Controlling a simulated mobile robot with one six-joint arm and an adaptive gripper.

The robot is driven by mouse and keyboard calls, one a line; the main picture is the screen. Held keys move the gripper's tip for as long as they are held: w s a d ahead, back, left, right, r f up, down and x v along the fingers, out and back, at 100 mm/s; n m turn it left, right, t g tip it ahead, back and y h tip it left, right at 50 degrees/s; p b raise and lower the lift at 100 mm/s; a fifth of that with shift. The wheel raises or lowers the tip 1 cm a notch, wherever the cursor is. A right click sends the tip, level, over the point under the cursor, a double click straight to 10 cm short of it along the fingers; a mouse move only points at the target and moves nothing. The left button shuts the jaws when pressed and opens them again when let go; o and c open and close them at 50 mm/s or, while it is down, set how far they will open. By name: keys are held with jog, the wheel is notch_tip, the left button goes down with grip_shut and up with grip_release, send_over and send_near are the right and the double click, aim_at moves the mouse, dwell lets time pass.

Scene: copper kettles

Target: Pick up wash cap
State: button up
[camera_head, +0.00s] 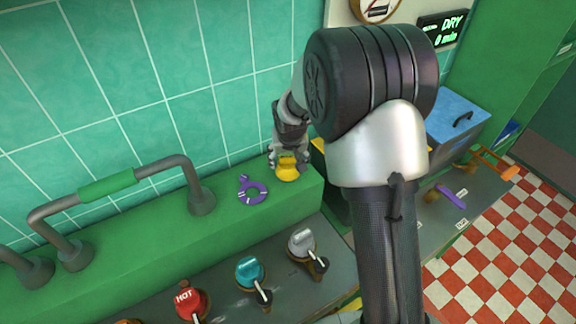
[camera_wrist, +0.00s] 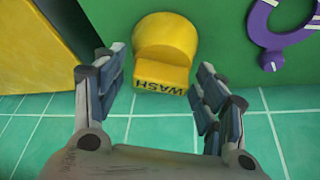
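The wash cap (camera_head: 287,170) is a yellow cap with a raised tab, standing on the green ledge near its right end. In the wrist view the wash cap (camera_wrist: 166,50) shows the word WASH on its tab. My gripper (camera_head: 287,152) is right above the cap in the head view. In the wrist view my gripper (camera_wrist: 160,88) is open, with one finger on each side of the tab's end. No contact between the fingers and the cap shows.
A purple ring-shaped piece (camera_head: 253,192) lies on the green ledge (camera_head: 130,258) just left of the cap; it also shows in the wrist view (camera_wrist: 280,30). A tiled wall (camera_head: 130,90) stands close behind. Red, teal and grey knobs sit in front. A pipe handle (camera_head: 110,185) rises at left.

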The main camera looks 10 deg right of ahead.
aim_at(288, 156)
jog(key=c, duration=0.7)
notch_tip(288, 156, up, 20)
jog(key=p, duration=0.4)
jog(key=shift+p, duration=0.3)
